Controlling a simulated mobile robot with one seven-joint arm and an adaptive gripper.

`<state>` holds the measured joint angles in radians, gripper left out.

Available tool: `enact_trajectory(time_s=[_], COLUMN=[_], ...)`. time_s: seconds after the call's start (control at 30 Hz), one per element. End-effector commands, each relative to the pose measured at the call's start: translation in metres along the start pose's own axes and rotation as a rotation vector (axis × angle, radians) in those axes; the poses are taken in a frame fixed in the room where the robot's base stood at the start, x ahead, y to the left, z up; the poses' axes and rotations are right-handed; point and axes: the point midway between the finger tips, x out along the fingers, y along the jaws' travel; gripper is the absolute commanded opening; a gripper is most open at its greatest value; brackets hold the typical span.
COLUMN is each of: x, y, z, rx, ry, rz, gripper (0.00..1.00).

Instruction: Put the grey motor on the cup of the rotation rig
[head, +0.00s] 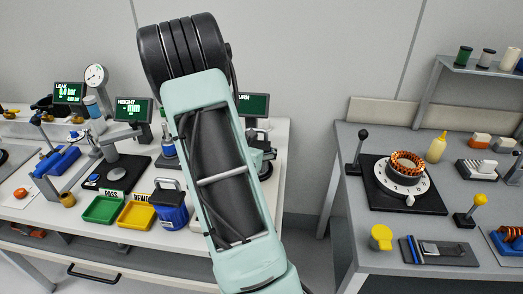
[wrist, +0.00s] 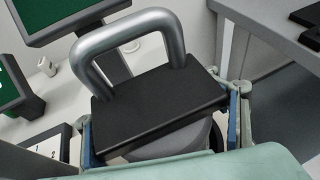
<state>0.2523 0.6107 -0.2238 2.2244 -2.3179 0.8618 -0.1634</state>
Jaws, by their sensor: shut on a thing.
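The grey motor (wrist: 158,105) fills the middle of the wrist view, with a black flat top, a thick grey loop handle and a grey body below. My gripper (wrist: 160,128) is shut on it, with one finger at its left side and one at its right. The motor's underside is hidden. In the head view my arm covers most of the motor and the rotation rig. A green screen (head: 252,104) whose visible letters end in "URN" shows behind the arm. I cannot make out the rig's cup, or whether the motor touches anything.
A blue motor-like part with a handle (head: 171,205) stands left of my arm, beside yellow (head: 136,214) and green (head: 101,209) trays. A gap separates this bench from the right bench (head: 345,225), which carries a dial with a copper-wound ring (head: 407,168).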

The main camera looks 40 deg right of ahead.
Motion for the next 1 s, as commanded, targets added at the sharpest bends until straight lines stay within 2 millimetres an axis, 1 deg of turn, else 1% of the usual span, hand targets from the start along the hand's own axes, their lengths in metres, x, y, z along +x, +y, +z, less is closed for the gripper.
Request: enact_trajectory(time_s=[0.03,0.07,0.3,0.33,0.57,0.83,1.0], x=[-0.0002,-0.0002,0.0015,0.0008,0.0007,0.0006,-0.0028], y=[0.0004,0.0004,0.0004,0.0001,0.0000,0.0001,0.0004], z=[0.0042,0.0042,-0.0005,-0.0022,-0.0019,-0.0018,0.0029], rx=[0.003,0.003,0.003,0.000,0.000,0.000,0.000], ry=[-0.007,-0.007,-0.006,0.000,0.000,0.000,0.000], rz=[0.000,0.000,0.000,0.000,0.000,0.000,0.001], gripper=[0.00,0.00,0.00,0.60,0.85,0.86,0.86])
